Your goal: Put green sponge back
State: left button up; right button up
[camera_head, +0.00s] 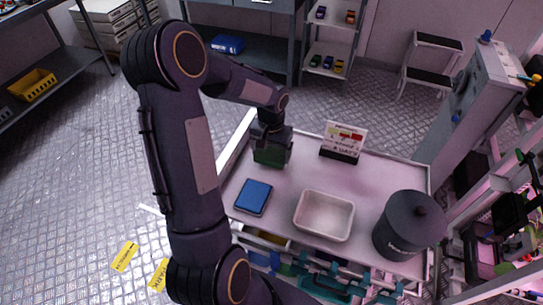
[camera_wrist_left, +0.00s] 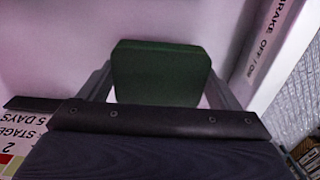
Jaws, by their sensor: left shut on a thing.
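A green sponge (camera_head: 270,157) is between the fingers of my left gripper (camera_head: 272,148), over the far left part of the cart top (camera_head: 300,172). The left wrist view shows the sponge (camera_wrist_left: 160,72) with a grey finger on either side of it; the gripper is shut on it. I cannot tell whether the sponge touches the cart top. My right gripper is not in view.
A white tray (camera_head: 324,236) stands mid-cart, with a dark lidded pot (camera_head: 408,225) to its right. A small sign (camera_head: 345,137) stands at the back edge. Tools show below the cart's near edge. The cart top between sign and tray is clear.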

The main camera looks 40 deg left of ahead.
aim_at(271, 153)
pick_arm(q)
jog(key=shift+d+f, duration=0.1)
jog(key=shift+f, duration=1.3)
jog(key=shift+f, duration=0.1)
jog(key=o, duration=1)
jog(key=shift+c, duration=0.2)
notch_tip(271, 153, up, 12)
jog(key=shift+f, duration=0.15)
jog(key=s+d+r+m+t+h, duration=0.1)
jog(key=s+d+r+t+h, duration=0.1)
jog(key=s+d, duration=0.5)
jog(key=s+d+r+m+t+h, duration=0.1)
jog(key=s+d+r+t, duration=0.2)
jog(key=s+d, duration=0.5)
jog(key=s+r, duration=0.1)
jog(key=s, duration=0.3)
jog(key=shift+s+d+r+t+h, duration=0.2)
jog(key=shift+r+t+h, duration=0.1)
jog(key=shift+h, duration=0.1)
